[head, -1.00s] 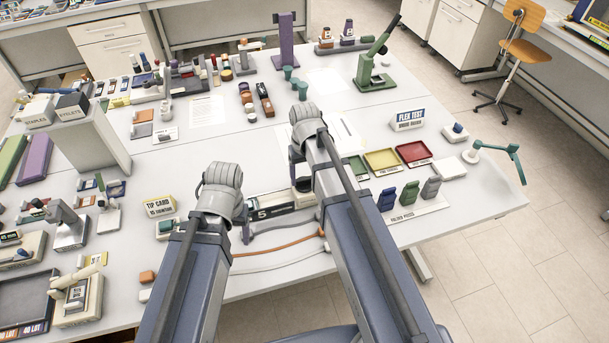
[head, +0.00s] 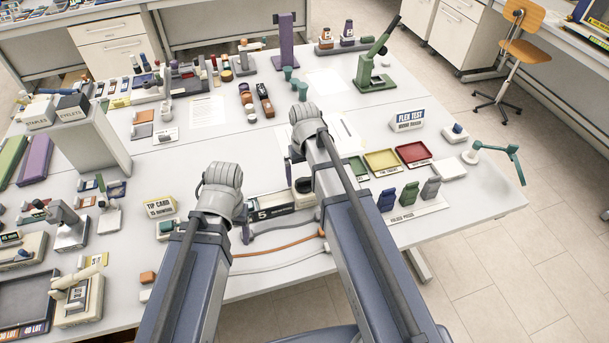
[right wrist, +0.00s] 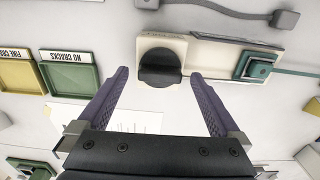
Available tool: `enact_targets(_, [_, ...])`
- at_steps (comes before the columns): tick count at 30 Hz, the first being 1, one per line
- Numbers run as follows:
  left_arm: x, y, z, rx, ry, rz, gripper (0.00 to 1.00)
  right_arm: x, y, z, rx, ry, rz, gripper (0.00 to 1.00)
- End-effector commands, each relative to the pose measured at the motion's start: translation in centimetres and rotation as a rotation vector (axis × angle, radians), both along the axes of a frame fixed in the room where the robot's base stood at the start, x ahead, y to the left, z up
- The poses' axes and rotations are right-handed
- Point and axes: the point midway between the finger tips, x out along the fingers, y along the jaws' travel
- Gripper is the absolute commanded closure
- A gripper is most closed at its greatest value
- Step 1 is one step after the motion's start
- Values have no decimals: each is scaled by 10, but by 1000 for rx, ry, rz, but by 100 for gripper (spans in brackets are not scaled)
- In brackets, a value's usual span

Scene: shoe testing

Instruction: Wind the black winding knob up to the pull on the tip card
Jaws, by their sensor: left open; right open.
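The black winding knob (right wrist: 160,68) sits on a cream block at the top middle of the right wrist view. In the head view the knob (head: 303,185) is partly hidden by my right arm. My right gripper (right wrist: 160,75) is open, its purple fingers apart on either side of the knob with gaps to both. The tip card (head: 160,206) stands upright at the left of the head view; its lower line is too small to read surely. My left gripper (head: 246,233) is mostly hidden behind its arm; a purple finger shows near the table's front.
A teal square piece (right wrist: 255,66) with a rod sits to the right of the knob in the wrist view. A long box marked 5 (head: 272,209) lies between my arms. Grey and orange cables (head: 285,243) run along the front. Coloured trays (head: 381,160) stand to the right.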

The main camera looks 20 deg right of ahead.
Motion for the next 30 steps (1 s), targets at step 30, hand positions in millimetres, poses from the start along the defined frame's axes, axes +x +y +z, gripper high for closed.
enact_targets(30, [0, 0, 74, -2, 0, 10, 32, 0, 0, 74, 0, 0, 0, 0])
